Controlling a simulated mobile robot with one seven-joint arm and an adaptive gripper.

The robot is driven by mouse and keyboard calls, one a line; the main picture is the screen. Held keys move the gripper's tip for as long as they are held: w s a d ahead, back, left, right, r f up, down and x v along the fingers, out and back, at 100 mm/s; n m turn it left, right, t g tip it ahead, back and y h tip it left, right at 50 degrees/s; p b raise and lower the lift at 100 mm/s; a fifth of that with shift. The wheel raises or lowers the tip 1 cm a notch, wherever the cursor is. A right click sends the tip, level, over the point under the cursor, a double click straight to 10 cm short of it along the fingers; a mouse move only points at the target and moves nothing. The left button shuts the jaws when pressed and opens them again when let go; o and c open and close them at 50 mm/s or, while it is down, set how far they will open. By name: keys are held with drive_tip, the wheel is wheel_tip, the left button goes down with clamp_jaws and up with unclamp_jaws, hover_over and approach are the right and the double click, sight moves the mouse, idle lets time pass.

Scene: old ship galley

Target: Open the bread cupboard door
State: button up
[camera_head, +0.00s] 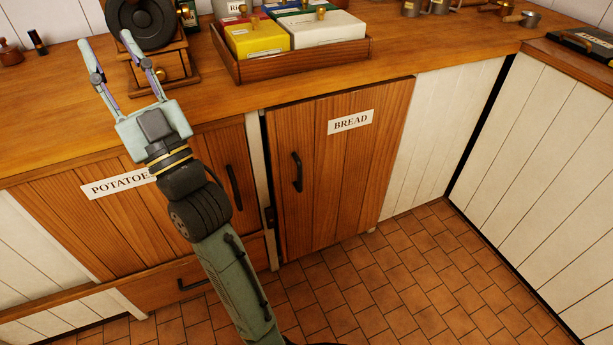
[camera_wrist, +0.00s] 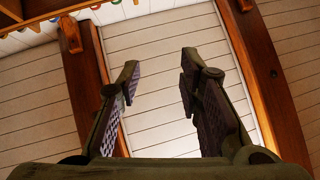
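The bread cupboard door (camera_head: 340,180) is brown planked wood with a white "BREAD" label (camera_head: 350,122). It looks shut in the head view; a narrow dark gap runs down its left edge. Its dark upright handle (camera_head: 297,172) is near that left edge. My gripper (camera_head: 106,40) is above the counter to the upper left of the door, fingers pointing away from the handle. It is open and empty. Its spread fingers also show in the wrist view (camera_wrist: 160,74). The door is not seen in the wrist view.
The potatoes cupboard (camera_head: 80,225) is left of the door, partly behind my arm. A coffee grinder (camera_head: 145,25) is close to my gripper. A wooden tray (camera_head: 300,63) with colored boxes stands on the counter (camera_head: 430,50). The tiled floor (camera_head: 430,280) before the door is clear.

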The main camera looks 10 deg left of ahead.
drive_tip(key=w+d+f+m+t+h+b, duration=0.1)
drive_tip(key=w+d+f+m+h, duration=0.2)
drive_tip(key=w+f, duration=0.45)
drive_tip(key=w+d+f+m+t+h, duration=0.1)
drive_tip(key=w+d+f+h, duration=0.3)
drive_tip(key=f, duration=0.6)
drive_tip(key=m+g+h+b, duration=0.2)
drive_tip(key=m+h, duration=0.1)
drive_tip(key=h, duration=0.5)
approach(300, 174)
drive_tip(key=p+x, duration=0.2)
drive_tip(key=x, duration=0.8)
drive_tip(key=shift+w+a+r, duration=0.1)
drive_tip(key=shift+w, duration=0.3)
drive_tip(key=shift+c, duration=0.2)
clamp_jaws()
